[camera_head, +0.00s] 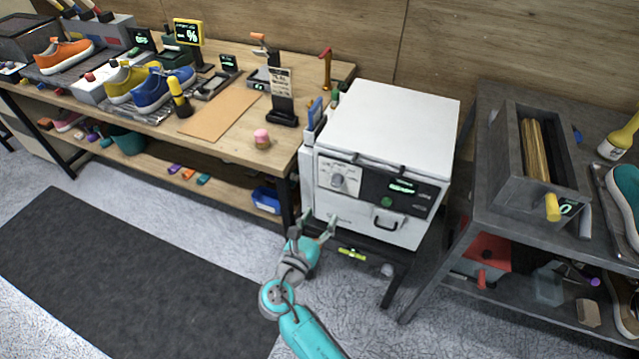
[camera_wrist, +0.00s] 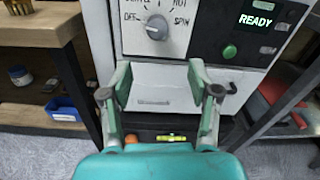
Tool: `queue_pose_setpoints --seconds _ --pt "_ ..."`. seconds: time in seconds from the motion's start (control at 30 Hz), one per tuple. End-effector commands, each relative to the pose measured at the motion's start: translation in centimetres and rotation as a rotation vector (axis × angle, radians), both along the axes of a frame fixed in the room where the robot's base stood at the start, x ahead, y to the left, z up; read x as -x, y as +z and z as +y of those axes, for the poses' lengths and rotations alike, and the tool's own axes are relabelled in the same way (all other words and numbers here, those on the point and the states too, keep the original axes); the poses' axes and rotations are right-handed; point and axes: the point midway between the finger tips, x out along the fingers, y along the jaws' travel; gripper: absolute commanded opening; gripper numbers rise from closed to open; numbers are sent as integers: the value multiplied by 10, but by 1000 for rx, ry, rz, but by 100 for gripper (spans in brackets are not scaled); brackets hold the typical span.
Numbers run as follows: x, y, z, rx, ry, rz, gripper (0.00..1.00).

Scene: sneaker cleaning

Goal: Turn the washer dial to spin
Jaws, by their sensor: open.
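The washer (camera_head: 385,130) is a white box with a dark panel on its front. Its grey round dial (camera_head: 339,181) is on the left of the front face. In the wrist view the dial (camera_wrist: 157,27) shows at the top, with OFF to its left, SPIN to its right and HOT above right. Which label it points at is hard to tell. My gripper (camera_head: 320,222) is open and empty, below the dial and apart from it. In the wrist view my gripper's fingers (camera_wrist: 160,80) stand spread in front of the lower white panel.
A green button (camera_wrist: 229,52) and a READY display (camera_wrist: 256,20) are right of the dial. A black handle (camera_head: 388,222) is low on the front. A wooden bench (camera_head: 215,112) with shoes stands left, a dark metal table (camera_head: 480,135) right. The floor in front is clear.

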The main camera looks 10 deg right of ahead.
Motion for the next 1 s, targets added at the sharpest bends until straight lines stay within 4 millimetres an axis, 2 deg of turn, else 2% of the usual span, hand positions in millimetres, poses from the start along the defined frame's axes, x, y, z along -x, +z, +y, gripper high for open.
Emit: queue_pose_setpoints --seconds 0.17,0.7,1.0 --pt "-8 5 -2 23 -12 3 61" --pt "-75 5 -55 19 -10 1 61" --pt "-88 4 -64 19 -8 2 61"
